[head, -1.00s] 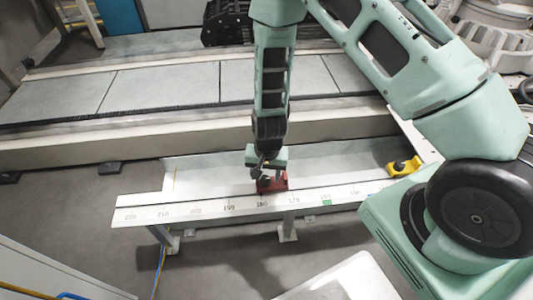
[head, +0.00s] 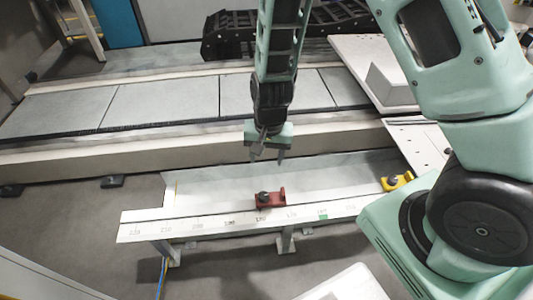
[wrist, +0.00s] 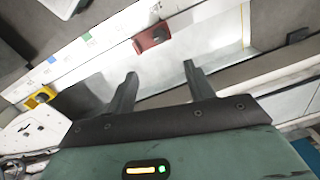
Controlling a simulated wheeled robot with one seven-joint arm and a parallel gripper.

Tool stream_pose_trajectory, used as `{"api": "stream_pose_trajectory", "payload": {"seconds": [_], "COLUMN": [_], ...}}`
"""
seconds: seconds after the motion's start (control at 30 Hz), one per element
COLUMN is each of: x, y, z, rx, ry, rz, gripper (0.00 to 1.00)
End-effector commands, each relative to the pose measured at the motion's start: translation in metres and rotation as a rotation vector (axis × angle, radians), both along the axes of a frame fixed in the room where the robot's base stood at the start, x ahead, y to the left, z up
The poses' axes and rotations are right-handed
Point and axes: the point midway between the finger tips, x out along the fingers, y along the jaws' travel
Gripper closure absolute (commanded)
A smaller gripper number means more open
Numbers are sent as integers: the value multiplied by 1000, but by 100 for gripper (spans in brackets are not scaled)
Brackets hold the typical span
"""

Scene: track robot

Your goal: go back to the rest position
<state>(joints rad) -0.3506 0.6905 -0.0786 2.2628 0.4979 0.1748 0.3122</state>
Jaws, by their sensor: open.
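My gripper (head: 267,156) hangs from my green arm above the white bench, and its fingers point down. It is open and holds nothing. A red block with a dark knob (head: 270,198) sits on the bench near the ruler strip, below the gripper and apart from it. In the wrist view my two fingers (wrist: 157,80) stand apart with empty space between them, and the red block (wrist: 151,38) lies beyond their tips.
The white bench (head: 210,190) carries a numbered ruler strip (head: 180,228) along its front edge. A yellow block (head: 397,182) sits at its right end. A long grey panelled platform (head: 160,95) runs behind it. A black track (head: 235,38) stands at the back.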

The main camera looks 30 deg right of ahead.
Motion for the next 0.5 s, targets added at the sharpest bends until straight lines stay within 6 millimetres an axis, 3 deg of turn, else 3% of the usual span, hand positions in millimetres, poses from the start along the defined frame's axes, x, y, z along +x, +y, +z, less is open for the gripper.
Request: {"api": "stream_pose_trajectory", "payload": {"seconds": [0.5], "x": [-2], "y": [5], "z": [5], "rx": [10], "ry": [-1], "rz": [19], "gripper": [47]}}
